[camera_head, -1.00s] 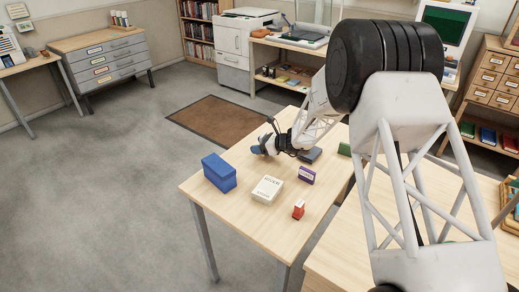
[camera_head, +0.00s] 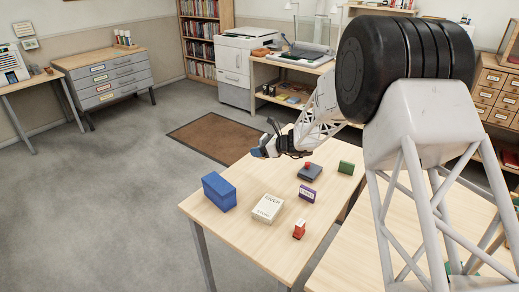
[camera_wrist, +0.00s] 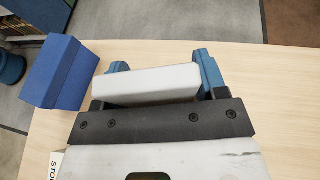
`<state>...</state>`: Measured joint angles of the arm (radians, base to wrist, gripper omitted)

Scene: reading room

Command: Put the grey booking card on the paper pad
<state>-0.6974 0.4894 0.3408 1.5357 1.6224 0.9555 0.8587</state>
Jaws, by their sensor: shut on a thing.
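My gripper (camera_head: 266,149) is over the far left part of the wooden table in the head view. In the wrist view its blue fingertips (camera_wrist: 161,72) are shut on a flat light-grey piece, which looks like the grey booking card (camera_wrist: 147,86). The card is hard to make out in the head view. A cream-white block with printed letters, perhaps the paper pad (camera_head: 267,208), lies flat on the table, nearer the camera than my gripper. Only a corner of it (camera_wrist: 56,164) shows at the lower left of the wrist view.
A blue box (camera_head: 219,191) stands left of the white block, and also shows in the wrist view (camera_wrist: 58,73). A purple block (camera_head: 307,194), a red-and-white piece (camera_head: 299,230), a dark pad with a red top piece (camera_head: 310,174) and a green block (camera_head: 346,168) stand to the right.

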